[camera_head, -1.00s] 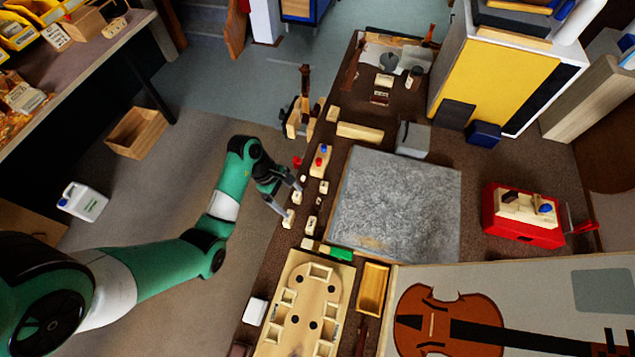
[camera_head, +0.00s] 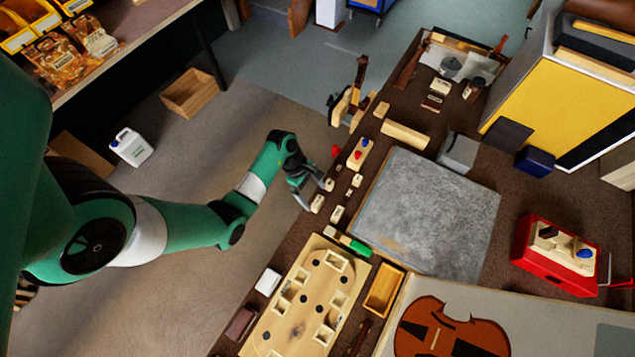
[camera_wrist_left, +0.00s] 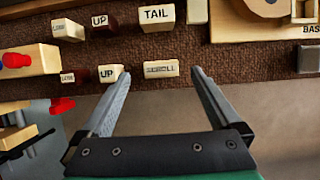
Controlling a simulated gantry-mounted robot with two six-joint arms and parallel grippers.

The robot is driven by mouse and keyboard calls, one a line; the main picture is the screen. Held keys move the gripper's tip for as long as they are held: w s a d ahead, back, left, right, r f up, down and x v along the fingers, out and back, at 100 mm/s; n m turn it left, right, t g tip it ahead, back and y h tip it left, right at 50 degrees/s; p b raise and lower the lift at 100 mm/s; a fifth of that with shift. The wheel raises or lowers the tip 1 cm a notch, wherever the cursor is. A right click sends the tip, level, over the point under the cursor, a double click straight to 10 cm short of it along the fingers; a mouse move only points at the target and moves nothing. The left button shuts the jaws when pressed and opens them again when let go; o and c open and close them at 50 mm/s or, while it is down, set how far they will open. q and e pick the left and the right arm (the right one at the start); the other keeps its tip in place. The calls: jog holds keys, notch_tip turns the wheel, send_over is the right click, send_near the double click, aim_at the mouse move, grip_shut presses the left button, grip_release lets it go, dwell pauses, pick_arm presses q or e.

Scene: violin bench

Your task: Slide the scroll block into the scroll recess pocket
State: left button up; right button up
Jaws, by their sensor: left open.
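The scroll block (camera_wrist_left: 161,69) is a small cream block labelled SCROLL, on the brown bench strip in the left wrist view. The light wooden board with cut-out pockets (camera_head: 293,331) lies at the bottom of the head view. Its pocket labels are not readable there, so I cannot tell which is the scroll recess. My right gripper is out of view.
Blocks marked UP (camera_wrist_left: 109,74) and TAIL (camera_wrist_left: 157,18) stand close to the scroll block. A grey stone slab (camera_head: 425,215) and an open wooden tray (camera_head: 398,272) lie right of the blocks and board. A white square (camera_head: 268,281) lies left of the board.

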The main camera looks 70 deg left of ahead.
aim_at(318, 202)
pick_arm(q)
jog(key=b+x, duration=0.2)
jog(key=x, duration=0.3)
jog(key=shift+s, duration=0.15)
jog(key=c, duration=1.4)
jog(key=shift+r+p, duration=0.4)
jog(key=shift+r, duration=0.2)
notch_tip(318, 202, up, 3)
jog(key=shift+s+d+p, duration=0.1)
jog(key=shift+p, duration=0.85)
jog(key=s+d+r+p, duration=0.2)
jog(key=s+d+r, duration=0.1)
jog(key=s+d+r+p, duration=0.1)
jog(key=s+d+r, duration=0.2)
jog(key=s, duration=0.1)
jog(key=s+d+r+p, duration=0.2)
jog(key=s+d, duration=0.1)
jog(key=shift+s+r+p, duration=0.15)
jog(key=shift+r+p, duration=0.2)
jog(key=shift+r, duration=0.05)
